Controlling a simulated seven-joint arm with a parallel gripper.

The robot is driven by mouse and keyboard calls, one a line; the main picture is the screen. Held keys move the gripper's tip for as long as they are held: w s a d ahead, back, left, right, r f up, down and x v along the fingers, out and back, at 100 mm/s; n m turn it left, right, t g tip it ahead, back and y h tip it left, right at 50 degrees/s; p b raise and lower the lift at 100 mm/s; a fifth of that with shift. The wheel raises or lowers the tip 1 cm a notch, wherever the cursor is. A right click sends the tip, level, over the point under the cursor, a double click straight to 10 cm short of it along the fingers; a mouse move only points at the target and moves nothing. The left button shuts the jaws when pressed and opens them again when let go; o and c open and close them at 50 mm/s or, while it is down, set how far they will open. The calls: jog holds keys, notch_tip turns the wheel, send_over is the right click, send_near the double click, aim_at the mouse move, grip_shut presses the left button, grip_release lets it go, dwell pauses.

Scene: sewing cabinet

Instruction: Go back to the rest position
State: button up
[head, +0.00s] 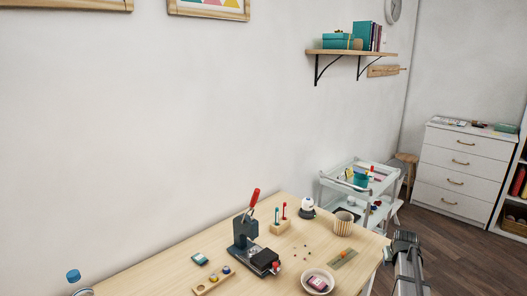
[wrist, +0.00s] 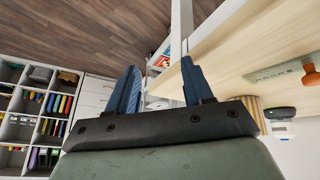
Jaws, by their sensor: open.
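My gripper (wrist: 160,66) shows in the wrist view with its two blue fingers spread apart and nothing between them. It is beside the edge of the wooden table (wrist: 232,50), with the floor showing on the other side. In the head view a grey and dark part of my arm (head: 408,262) stands at the lower right, just off the table's right end; the fingers cannot be made out there. The wooden table (head: 150,276) runs along the wall in the head view.
On the table are a press with a red lever (head: 243,236), a pink-rimmed bowl (head: 318,280), a ribbed pot (head: 343,223), a wooden block with pegs (head: 281,226) and a green ruler-like strip (head: 343,259). A white cart (head: 346,191) stands behind the table's right end. White drawers (head: 452,172) stand further right.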

jog(key=s+a+f+g+y, duration=0.1)
jog(key=s+a+f+g, duration=0.1)
jog(key=s+a+f, duration=0.55)
jog(key=s+a+f+g+y, duration=0.1)
jog(key=s+a+f, duration=0.35)
jog(key=f, duration=0.65)
jog(key=s+a+f+g, duration=0.2)
jog(key=s+a+f, duration=0.4)
jog(key=f, duration=0.3)
jog(key=s+a+f+g, duration=0.2)
jog(key=s+a+f, duration=0.1)
jog(key=s, duration=0.8)
jog(key=s+a+f+n+g, duration=0.1)
jog(key=s+a+f+g, duration=0.1)
jog(key=s+a, duration=0.4)
jog(key=s+a+f+g, duration=0.3)
jog(key=s+a+f, duration=0.1)
jog(key=s, duration=1.2)
jog(key=shift+s+a+f+y, duration=0.25)
jog(key=shift+a+f+y, duration=0.05)
jog(key=shift+a+y, duration=0.15)
